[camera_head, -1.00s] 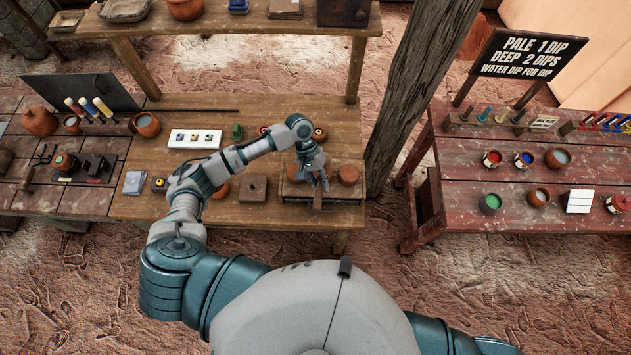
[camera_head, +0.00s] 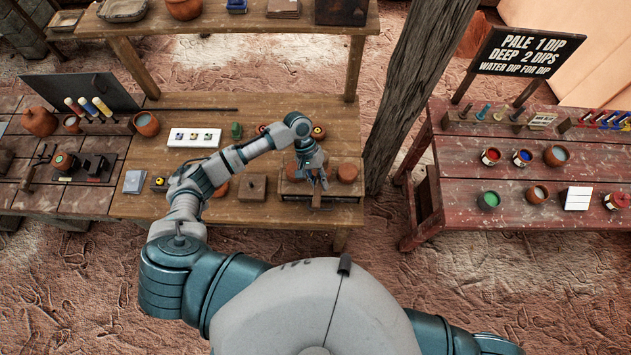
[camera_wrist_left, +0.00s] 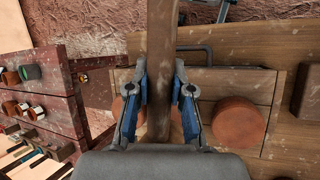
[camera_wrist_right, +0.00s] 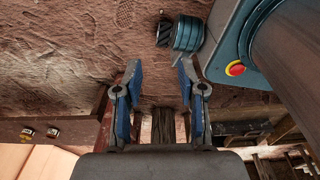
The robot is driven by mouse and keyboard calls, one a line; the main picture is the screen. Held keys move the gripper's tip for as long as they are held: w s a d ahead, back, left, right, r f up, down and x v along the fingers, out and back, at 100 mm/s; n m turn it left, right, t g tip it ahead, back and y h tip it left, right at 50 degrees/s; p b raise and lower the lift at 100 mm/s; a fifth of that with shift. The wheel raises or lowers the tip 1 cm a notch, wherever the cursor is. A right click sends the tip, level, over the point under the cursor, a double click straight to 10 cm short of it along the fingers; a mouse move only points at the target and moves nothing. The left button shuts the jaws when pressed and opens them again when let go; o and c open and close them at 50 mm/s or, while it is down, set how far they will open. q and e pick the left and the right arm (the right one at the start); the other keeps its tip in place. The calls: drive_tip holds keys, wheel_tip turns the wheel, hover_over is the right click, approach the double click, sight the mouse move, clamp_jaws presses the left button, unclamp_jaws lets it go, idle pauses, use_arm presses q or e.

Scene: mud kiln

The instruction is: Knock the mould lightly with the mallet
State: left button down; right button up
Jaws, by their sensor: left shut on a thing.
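My left gripper (camera_head: 317,182) is over the front of the middle table. It is shut on a wooden bar, apparently the mallet (camera_wrist_left: 160,65), which runs between its fingers in the left wrist view. The mallet's ends are not clear. Below it is a wooden tray or drawer (camera_wrist_left: 235,83) with a metal handle and round terracotta discs (camera_wrist_left: 238,122). A square wooden block with a small knob, possibly the mould (camera_head: 253,187), sits left of the gripper, apart from it. My right gripper (camera_wrist_right: 160,85) is open and empty, away from the tables.
A white card with samples (camera_head: 194,138) lies behind the left forearm. A wooden post (camera_head: 405,95) stands right of the middle table. The red table (camera_head: 520,215) at right holds paint pots. Stamps and a dark block fill the left table (camera_head: 35,190).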

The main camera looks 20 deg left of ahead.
use_arm(q)
drive_tip(key=shift+d, duration=0.25)
drive_tip(key=shift+a, duration=0.45)
drive_tip(key=f, duration=0.1)
drive_tip(key=a+f+b, duration=0.1)
drive_tip(key=f, duration=0.1)
drive_tip(key=shift+f, duration=0.1)
drive_tip(key=r, duration=0.1)
drive_tip(key=d+r, duration=0.1)
drive_tip(key=r+p, duration=0.1)
drive_tip(key=shift+d, duration=0.25)
drive_tip(key=shift+r, duration=0.1)
drive_tip(key=shift+a, duration=0.55)
drive_tip(key=shift+d+r, duration=0.25)
drive_tip(key=shift+r, duration=0.1)
drive_tip(key=r, duration=0.2)
drive_tip(key=shift+d+r, duration=0.2)
drive_tip(key=shift+r, duration=0.45)
drive_tip(key=shift+a, duration=0.15)
use_arm(e)
drive_tip(key=shift+d, duration=0.55)
